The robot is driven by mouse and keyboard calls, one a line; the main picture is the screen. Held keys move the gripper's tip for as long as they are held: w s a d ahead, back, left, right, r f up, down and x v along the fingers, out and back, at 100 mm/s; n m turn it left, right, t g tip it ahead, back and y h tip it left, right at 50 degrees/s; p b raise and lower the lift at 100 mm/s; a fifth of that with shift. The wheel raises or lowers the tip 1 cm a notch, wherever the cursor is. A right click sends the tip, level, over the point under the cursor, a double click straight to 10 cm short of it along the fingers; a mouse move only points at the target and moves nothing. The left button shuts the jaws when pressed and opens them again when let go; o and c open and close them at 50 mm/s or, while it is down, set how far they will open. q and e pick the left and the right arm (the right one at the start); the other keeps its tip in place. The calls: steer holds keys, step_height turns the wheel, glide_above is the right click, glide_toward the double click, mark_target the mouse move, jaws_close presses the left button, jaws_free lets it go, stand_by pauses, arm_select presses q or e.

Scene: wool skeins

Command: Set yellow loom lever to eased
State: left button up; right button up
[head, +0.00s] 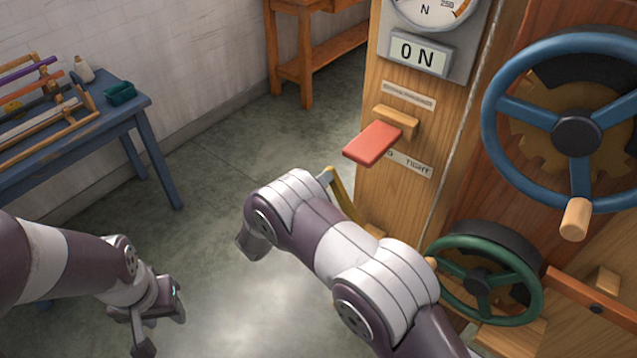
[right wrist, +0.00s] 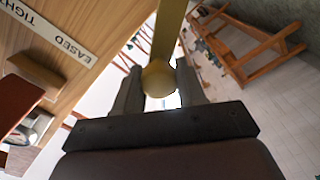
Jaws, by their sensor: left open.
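The yellow lever (head: 343,195) rises from a wooden mount low on the wooden panel (head: 390,120) and tilts up and to the left in the head view. My right arm hides part of it. In the right wrist view, the yellow lever (right wrist: 168,35) ends in a round knob between the two fingers of my right gripper (right wrist: 160,82), which look closed against its sides. The label plate (head: 408,163) shows TIGHT at its right in the head view; the wrist view shows EASED at its other end. My left gripper (head: 163,325) is open and empty over the floor.
A red paddle (head: 373,144) sticks out above the yellow lever and covers part of the label. A blue wheel (head: 577,135) and a green wheel (head: 480,280) stand at the right. A blue table (head: 110,105) with tools stands at the left. The floor between is clear.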

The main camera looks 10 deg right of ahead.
steer(key=o, duration=0.3)
steer(key=shift+w+a, duration=0.15)
steer(key=shift+o, duration=0.2)
steer(key=shift+s+a, duration=0.2)
steer(key=b+v, duration=0.1)
steer(key=v, duration=1.1)
steer(key=shift+a, duration=0.1)
